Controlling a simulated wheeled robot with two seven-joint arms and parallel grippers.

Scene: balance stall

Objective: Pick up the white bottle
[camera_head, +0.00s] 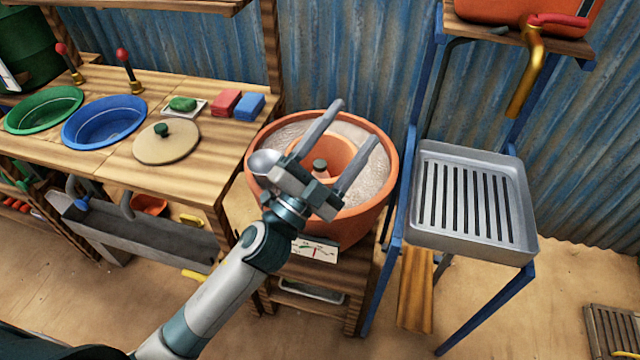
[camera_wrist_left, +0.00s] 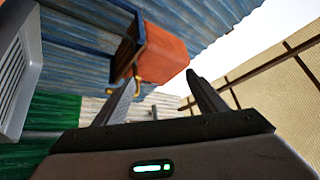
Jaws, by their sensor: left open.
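I see no white bottle in either view. My left gripper (camera_head: 357,122) is open, its two fingers spread above the round clay pot (camera_head: 374,213) in the head view. Nothing shows between the fingers. The wrist view also shows both fingers of the left gripper (camera_wrist_left: 160,79) apart and empty. The gripper and wrist hide part of the pot, which holds grey sand and a smaller clay pot (camera_head: 345,146). My right gripper is in neither view.
A wooden counter at left holds a green basin (camera_head: 45,108), a blue basin (camera_head: 104,122), a round lid (camera_head: 166,148) and red and blue blocks. A slotted metal tray (camera_head: 517,215) stands right of the pot. An orange container (camera_head: 490,12) with a tap is above it.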

